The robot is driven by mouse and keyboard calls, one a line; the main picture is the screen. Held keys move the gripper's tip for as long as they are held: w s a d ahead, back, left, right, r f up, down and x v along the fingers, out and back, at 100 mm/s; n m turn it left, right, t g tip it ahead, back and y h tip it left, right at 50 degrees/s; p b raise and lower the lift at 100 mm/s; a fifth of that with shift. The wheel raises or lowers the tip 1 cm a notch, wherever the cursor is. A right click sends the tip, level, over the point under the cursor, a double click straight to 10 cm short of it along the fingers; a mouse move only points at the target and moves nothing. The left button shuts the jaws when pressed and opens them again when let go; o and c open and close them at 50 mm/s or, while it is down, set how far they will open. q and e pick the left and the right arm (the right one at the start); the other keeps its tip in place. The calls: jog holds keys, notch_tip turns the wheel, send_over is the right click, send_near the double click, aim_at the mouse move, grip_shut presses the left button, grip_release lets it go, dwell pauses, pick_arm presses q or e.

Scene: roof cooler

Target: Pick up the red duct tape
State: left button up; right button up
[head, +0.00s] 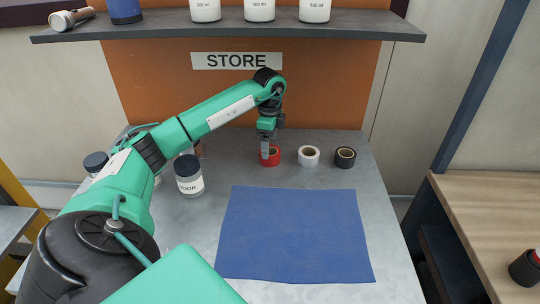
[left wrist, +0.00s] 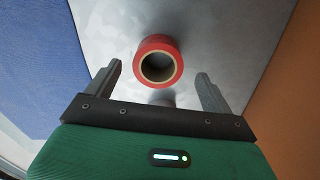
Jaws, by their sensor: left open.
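The red duct tape (head: 272,159) is a roll on the grey table, leftmost of a row of three rolls in the head view. In the left wrist view the red roll (left wrist: 158,61) lies ahead of the fingers, about midway between them, with its hole facing the camera. My left gripper (head: 266,158) points down over the red roll and covers part of it in the head view. Its two fingers (left wrist: 162,84) stand wide apart, with nothing between their pads that I can see held. Contact with the roll cannot be told. My right gripper is not in view.
A white roll (head: 309,156) and a black roll (head: 345,158) stand to the right of the red one. A blue mat (head: 295,235) lies in front. A white jar with a dark lid (head: 189,177) stands at left, under my arm. A shelf (head: 230,27) with bottles hangs above.

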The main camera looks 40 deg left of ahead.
aim_at(270, 151)
pick_arm(q)
notch_tip(270, 151, down, 4)
jog(key=shift+s+d+f+p, duration=0.1)
jog(key=shift+p, duration=0.2)
jog(key=c, duration=1.2)
